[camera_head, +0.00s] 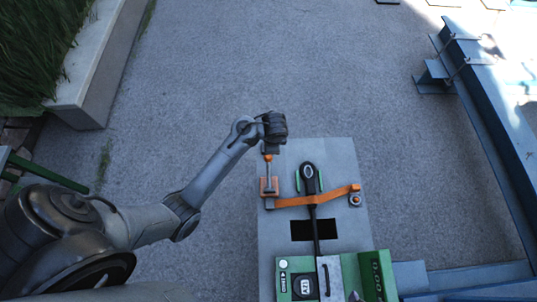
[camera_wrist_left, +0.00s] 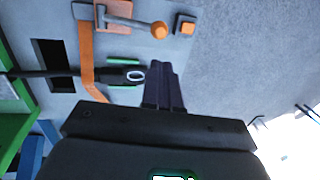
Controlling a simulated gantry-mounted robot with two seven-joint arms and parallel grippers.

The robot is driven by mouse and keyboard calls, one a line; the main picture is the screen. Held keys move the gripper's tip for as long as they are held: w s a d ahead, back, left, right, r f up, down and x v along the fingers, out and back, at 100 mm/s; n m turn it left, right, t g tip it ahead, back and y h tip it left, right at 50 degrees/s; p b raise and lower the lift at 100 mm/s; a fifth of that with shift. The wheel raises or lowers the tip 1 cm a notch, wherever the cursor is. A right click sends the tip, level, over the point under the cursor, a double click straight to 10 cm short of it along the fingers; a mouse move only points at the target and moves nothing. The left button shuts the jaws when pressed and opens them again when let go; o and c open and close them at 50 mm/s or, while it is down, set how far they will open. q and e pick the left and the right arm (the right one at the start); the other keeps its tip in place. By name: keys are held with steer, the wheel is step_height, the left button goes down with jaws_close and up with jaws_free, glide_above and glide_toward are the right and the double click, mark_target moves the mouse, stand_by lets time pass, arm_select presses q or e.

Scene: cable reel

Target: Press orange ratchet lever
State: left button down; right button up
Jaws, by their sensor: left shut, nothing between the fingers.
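The orange ratchet lever shows in the head view as a grey shaft with an orange knob (camera_head: 268,158), rising from an orange ratchet base (camera_head: 268,187) on the grey panel. In the left wrist view, the knob (camera_wrist_left: 159,30) and grey shaft lie beyond the fingertips. My left gripper (camera_wrist_left: 161,66) is shut and empty, its two dark fingers together, pointing toward the panel. In the head view, its dark wrist (camera_head: 274,127) is just above the knob and the fingertips are not clear. I cannot tell its exact height; in the wrist view there is a gap between fingertips and knob.
An orange strap (camera_head: 325,194) runs from the ratchet across a black cable connector (camera_head: 310,178) between green guides. The panel (camera_head: 345,225) has a dark rectangular slot. A small orange-centred square (camera_wrist_left: 186,25) sits by the knob. A green unit (camera_head: 372,275) stands at the front.

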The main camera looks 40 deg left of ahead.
mark_target(269, 158)
arm_select(q)
steer(key=f, duration=0.4)
steer(key=w+a+f+b, duration=0.1)
steer(key=f, duration=0.4)
steer(key=a+f+b, duration=0.1)
steer(key=f, duration=0.3)
steer(key=shift+w+a+f, duration=0.15)
steer(key=shift+w+f, duration=0.1)
steer(key=shift+f, duration=0.05)
steer(key=shift+w+a+f, duration=0.1)
